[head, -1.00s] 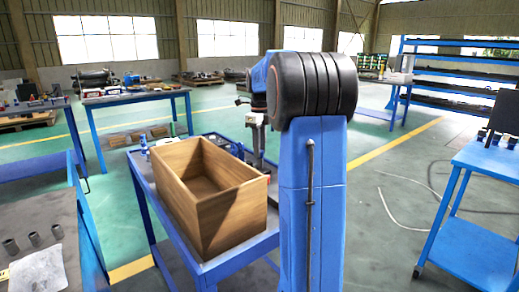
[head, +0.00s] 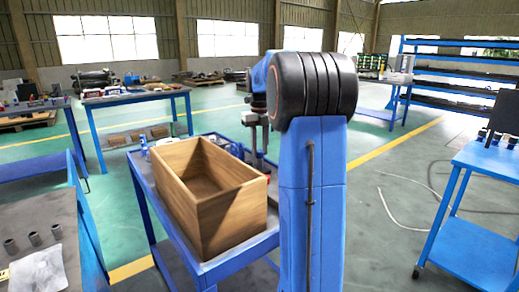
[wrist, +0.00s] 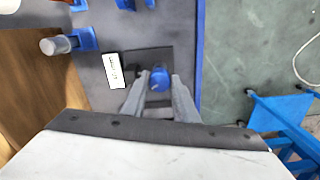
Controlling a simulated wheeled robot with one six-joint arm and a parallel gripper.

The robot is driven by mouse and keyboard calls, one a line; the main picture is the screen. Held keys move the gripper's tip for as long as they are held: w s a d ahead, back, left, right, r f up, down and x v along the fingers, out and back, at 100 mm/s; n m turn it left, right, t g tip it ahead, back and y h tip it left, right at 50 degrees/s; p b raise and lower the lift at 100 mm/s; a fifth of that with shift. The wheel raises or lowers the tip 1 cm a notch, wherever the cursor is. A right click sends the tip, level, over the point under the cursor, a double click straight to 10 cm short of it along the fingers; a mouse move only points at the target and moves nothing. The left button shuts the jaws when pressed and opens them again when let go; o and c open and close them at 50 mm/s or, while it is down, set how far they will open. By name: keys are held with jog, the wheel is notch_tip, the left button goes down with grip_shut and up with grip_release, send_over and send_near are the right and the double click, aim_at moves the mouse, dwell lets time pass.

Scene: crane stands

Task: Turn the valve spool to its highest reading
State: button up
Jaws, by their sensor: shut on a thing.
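My gripper (wrist: 160,98) shows in the wrist view with its two grey fingers closed on a blue knob-like part, the valve spool (wrist: 159,77). The spool stands on a dark square base on the grey top of the blue bench. A white label (wrist: 113,70) with dark print lies just left of it; its text is too small to read. No reading on the spool can be made out. In the head view my arm hides most of the gripper and the spool is not visible.
An open wooden box (head: 215,215) stands on the blue bench (head: 236,257), close to my arm. In the wrist view blue fittings, one with a grey cylinder (wrist: 55,45), sit left of the label. Green floor (wrist: 235,60) lies right of the bench edge.

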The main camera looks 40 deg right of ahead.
aim_at(260, 151)
jog(key=shift+r, duration=0.1)
dwell(0.3)
jog(key=o, duration=1.1)
jog(key=shift+c, duration=0.2)
notch_tip(260, 151, up, 17)
jog(key=shift+r, duration=0.15)
